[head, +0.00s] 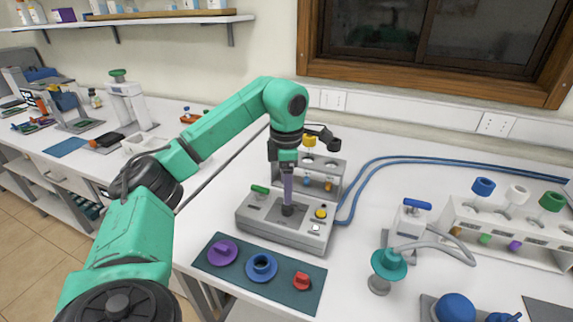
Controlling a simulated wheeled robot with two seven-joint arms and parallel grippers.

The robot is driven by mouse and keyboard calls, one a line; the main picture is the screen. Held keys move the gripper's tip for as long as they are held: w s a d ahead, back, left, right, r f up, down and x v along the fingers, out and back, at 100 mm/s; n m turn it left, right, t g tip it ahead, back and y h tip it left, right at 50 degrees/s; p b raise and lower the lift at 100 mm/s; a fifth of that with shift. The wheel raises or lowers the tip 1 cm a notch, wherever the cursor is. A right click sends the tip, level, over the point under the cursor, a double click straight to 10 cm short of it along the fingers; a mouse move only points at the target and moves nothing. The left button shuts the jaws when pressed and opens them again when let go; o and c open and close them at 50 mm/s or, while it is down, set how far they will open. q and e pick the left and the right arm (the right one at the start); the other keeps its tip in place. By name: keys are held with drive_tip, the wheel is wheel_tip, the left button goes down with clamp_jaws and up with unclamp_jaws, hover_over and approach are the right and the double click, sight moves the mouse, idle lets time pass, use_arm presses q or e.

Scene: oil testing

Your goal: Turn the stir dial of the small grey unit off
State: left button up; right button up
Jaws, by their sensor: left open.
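The small grey unit (262,229) stands on the white bench, behind a dark teal mat. A green handle-like knob (260,189) sits at its back left. A round yellow knob (321,212) is at its right, with a white square part (315,228) in front. I cannot tell from markings which one is the stir dial. My left gripper (287,168) points down above the middle of the unit and is open. A slim purple-grey upright (288,188) shows just below it, ending at a dark socket; contact with the fingers is unclear. My right gripper is out of view.
The mat (232,267) holds a purple lid, a blue ring piece and a red knob piece. A grey rack (325,168) stands close behind the unit, with a blue hose (350,195) at its right. A teal-topped stand (388,268) is further right. Bench between is clear.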

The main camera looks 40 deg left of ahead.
sight(287, 208)
use_arm(q)
wheel_tip(287, 208, up, 8)
drive_tip(key=p, duration=0.3)
drive_tip(key=shift+s+p, duration=0.15)
drive_tip(key=shift+p, duration=0.25)
drive_tip(key=shift+d, duration=0.1)
